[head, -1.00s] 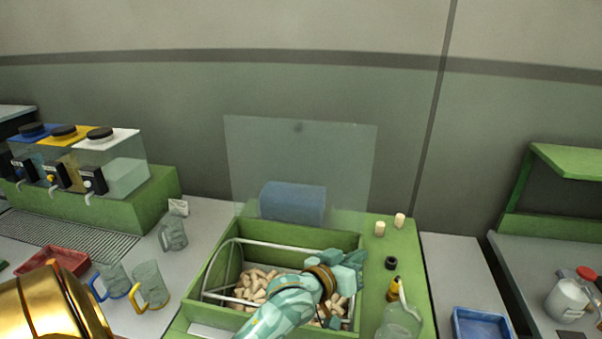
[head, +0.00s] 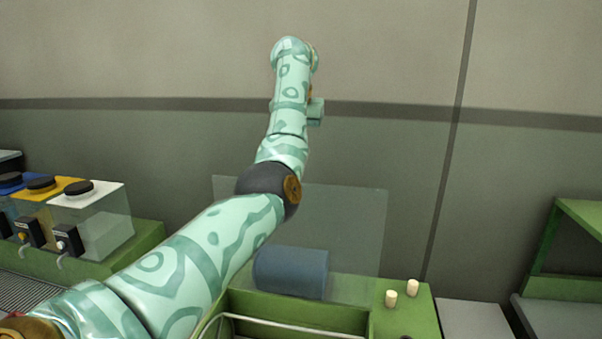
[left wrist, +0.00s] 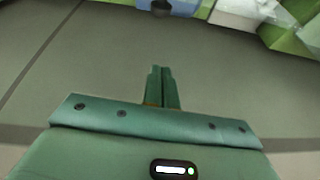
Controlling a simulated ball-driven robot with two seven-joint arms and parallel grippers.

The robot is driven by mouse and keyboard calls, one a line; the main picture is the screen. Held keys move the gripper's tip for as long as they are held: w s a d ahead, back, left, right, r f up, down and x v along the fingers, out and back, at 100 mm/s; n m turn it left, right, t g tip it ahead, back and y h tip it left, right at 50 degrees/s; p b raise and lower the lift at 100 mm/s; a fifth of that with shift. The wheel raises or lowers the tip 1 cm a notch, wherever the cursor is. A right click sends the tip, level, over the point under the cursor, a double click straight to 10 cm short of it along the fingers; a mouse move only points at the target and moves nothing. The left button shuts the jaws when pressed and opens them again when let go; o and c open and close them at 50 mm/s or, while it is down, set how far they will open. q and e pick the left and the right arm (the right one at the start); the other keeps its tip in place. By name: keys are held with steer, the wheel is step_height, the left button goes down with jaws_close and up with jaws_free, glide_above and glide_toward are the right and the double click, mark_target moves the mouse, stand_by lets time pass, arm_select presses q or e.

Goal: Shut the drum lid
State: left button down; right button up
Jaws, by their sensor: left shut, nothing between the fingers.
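The lid is a clear, pale panel (head: 345,225) standing upright, open, behind the green box (head: 300,310) in the head view. A blue-grey cylinder (head: 290,272) lies at the foot of the panel. My left arm rises from the lower left, crosses in front of the panel's left part and reaches above its top edge. A small teal part of its hand shows beside the arm; the fingertips are hidden in the head view. In the left wrist view my left gripper (left wrist: 162,75) is shut and empty, apart from anything. My right gripper is not in view.
A curved metal rail (head: 290,328) crosses the box opening. Two corks (head: 402,293) stand on the green surface at right. Dispensers with black caps (head: 90,215) stand at left. A green shelf (head: 575,225) is at far right. The wall is behind.

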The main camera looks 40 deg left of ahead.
arm_select(q)
step_height(320, 180, down, 9)
steer(key=d+p, duration=0.1)
steer(key=p, duration=0.1)
steer(key=shift+s+r+h+p, duration=0.15)
steer(key=shift+s+h+p, duration=0.1)
steer(key=shift+h+p, duration=0.05)
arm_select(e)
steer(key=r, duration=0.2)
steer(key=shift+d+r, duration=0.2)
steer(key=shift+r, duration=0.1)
arm_select(q)
steer(key=shift+d, duration=0.1)
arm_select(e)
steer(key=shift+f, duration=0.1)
